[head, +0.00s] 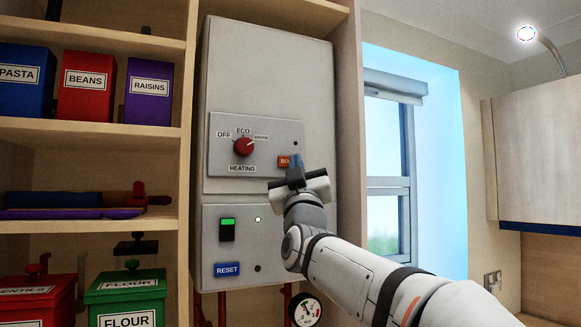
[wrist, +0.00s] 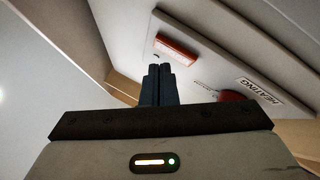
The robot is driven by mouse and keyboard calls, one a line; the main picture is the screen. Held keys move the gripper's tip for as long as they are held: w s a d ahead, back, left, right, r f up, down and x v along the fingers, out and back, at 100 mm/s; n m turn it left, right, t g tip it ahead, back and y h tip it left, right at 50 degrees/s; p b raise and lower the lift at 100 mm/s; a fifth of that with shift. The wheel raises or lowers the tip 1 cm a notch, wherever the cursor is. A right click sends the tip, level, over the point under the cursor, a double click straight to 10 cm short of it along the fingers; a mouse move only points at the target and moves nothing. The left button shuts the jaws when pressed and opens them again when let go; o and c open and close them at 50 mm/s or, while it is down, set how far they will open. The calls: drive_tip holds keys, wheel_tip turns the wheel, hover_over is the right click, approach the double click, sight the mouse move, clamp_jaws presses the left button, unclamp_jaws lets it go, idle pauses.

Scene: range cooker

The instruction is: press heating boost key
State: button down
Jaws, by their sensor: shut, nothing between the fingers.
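The heating boost key is a small orange-red key (head: 285,161) with partly hidden lettering, at the right of the upper grey panel in the head view. It also shows in the wrist view as a raised orange-red block (wrist: 176,49), just beyond my fingertips. My gripper (head: 297,160) is shut and empty, its dark blue fingers pointing up at the panel and covering the key's right part in the head view. In the wrist view the shut fingers (wrist: 158,70) lie just below and left of the key. I cannot tell whether they touch it.
A red heating knob (head: 243,147) sits left of the key and points up-right. Below are a green-lit switch (head: 228,223) and a blue RESET key (head: 227,270). Shelves with labelled tins (head: 87,83) stand left; a window (head: 388,190) is right.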

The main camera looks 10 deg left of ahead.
drive_tip(key=s+d+b, duration=0.1)
drive_tip(key=s+b, duration=0.1)
drive_tip(key=s+d+b, duration=0.2)
drive_tip(key=shift+s+d, duration=0.3)
drive_tip(key=shift+s, duration=0.05)
idle(0.3)
idle(0.4)
